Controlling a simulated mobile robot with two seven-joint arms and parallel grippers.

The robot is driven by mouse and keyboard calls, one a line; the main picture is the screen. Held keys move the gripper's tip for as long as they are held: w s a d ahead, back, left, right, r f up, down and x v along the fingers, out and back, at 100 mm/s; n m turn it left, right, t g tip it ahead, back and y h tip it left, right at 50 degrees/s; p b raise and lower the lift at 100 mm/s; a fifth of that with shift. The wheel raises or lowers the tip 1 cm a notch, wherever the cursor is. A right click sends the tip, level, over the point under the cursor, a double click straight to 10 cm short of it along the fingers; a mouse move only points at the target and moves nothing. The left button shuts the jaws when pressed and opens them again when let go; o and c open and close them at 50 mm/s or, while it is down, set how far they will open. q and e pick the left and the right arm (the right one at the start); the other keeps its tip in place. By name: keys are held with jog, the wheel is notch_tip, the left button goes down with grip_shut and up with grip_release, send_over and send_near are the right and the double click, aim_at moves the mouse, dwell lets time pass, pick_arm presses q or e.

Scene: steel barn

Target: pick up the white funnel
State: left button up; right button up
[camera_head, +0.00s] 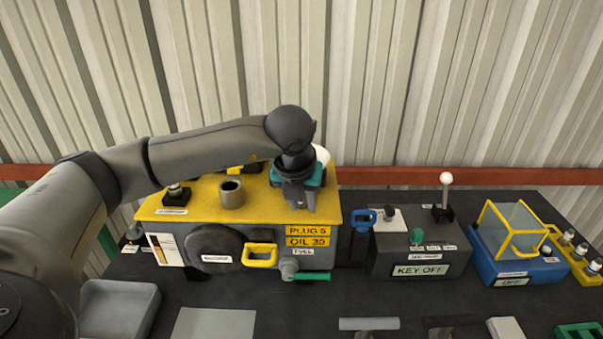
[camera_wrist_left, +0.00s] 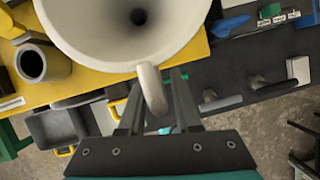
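The white funnel (camera_wrist_left: 95,25) fills the top of the left wrist view, its wide mouth and dark centre hole facing the camera. Its curved handle (camera_wrist_left: 152,90) lies between the two fingers of my left gripper (camera_wrist_left: 157,92). I cannot tell whether the fingers touch the handle. In the head view my left gripper (camera_head: 300,205) points down over the right part of the yellow-topped machine. A small part of the funnel (camera_head: 321,157) shows behind my wrist; the rest is hidden. I cannot tell whether the funnel rests on the machine. My right gripper is not in view.
The yellow-topped machine (camera_head: 185,213) has an upright grey cup (camera_head: 231,194) on top. A grey key box (camera_head: 420,263) and a blue box with a yellow-framed clear guard (camera_head: 515,265) stand to the right. A grey tray (camera_head: 120,306) lies in front. A corrugated wall is behind.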

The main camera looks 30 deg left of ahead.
pick_arm(q)
grip_shut()
jog(key=shift+d+r, duration=0.1)
dwell(0.9)
